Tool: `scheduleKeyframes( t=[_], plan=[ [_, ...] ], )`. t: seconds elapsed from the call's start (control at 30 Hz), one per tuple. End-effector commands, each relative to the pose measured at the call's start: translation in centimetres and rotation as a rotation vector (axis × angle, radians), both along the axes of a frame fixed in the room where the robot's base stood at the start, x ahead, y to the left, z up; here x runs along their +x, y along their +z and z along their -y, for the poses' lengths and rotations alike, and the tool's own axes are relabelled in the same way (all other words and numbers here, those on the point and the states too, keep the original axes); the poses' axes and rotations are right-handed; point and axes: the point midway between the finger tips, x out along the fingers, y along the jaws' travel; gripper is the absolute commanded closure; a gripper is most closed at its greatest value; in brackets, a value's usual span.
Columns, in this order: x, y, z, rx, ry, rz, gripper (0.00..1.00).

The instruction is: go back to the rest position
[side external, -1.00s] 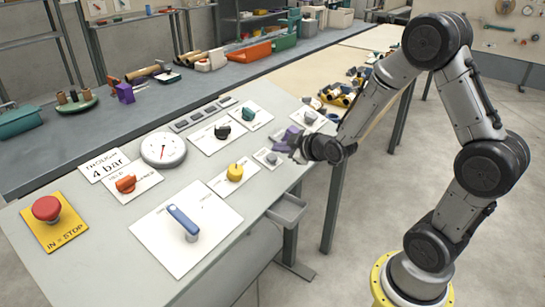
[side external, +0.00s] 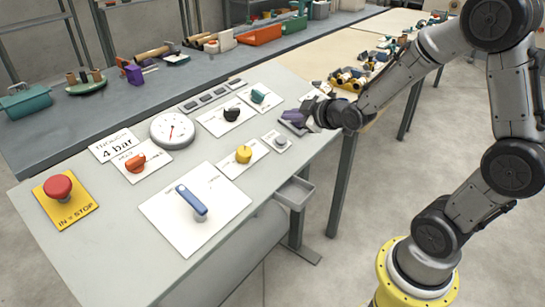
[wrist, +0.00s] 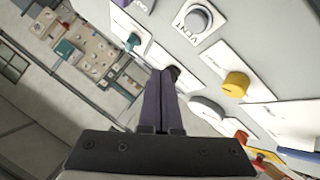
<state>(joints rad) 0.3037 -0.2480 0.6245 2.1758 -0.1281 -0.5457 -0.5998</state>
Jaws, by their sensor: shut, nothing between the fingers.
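My gripper (side external: 293,117) is shut, its dark purple fingers together and empty. In the side external view it hangs over the far right corner of the grey control panel (side external: 230,225), in front of a plate it partly hides. In the wrist view the closed fingers (wrist: 162,82) point over the panel, their tips overlapping the black knob (wrist: 173,72) in the picture. The VENT button (wrist: 198,19) and the yellow knob (wrist: 236,84) lie to their right. I cannot tell the exact height of the tips above the panel.
The panel also bears a blue lever (side external: 191,202), a red stop button (side external: 58,187), an orange knob (side external: 135,163), a gauge (side external: 172,130) and a teal knob (side external: 259,96). A drawer (side external: 294,193) juts below its right edge. Cluttered benches stand behind; floor is clear at right.

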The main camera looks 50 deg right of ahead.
Motion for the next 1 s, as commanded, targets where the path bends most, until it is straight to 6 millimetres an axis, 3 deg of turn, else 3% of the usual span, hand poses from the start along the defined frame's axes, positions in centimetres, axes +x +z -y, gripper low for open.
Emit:
scheduleKeyframes(
  t=[0.13,0.23,0.4,0.57,0.8,1.0],
  plan=[
    [0.2,5.6,-2.4,-0.028,0.052,0.106,1.0],
    [-1.3,9.7,-4.9,-0.004,0.081,0.136,1.0],
    [-5.9,12.4,-7.9,0.112,0.081,0.075,1.0],
    [-11.7,12.3,-10.1,0.259,0.045,-0.048,1.0],
    [-20.7,8.5,-11.5,0.463,-0.095,-0.326,1.0],
    [-24.8,5.4,-11.6,0.544,-0.223,-0.522,1.0]
  ],
)
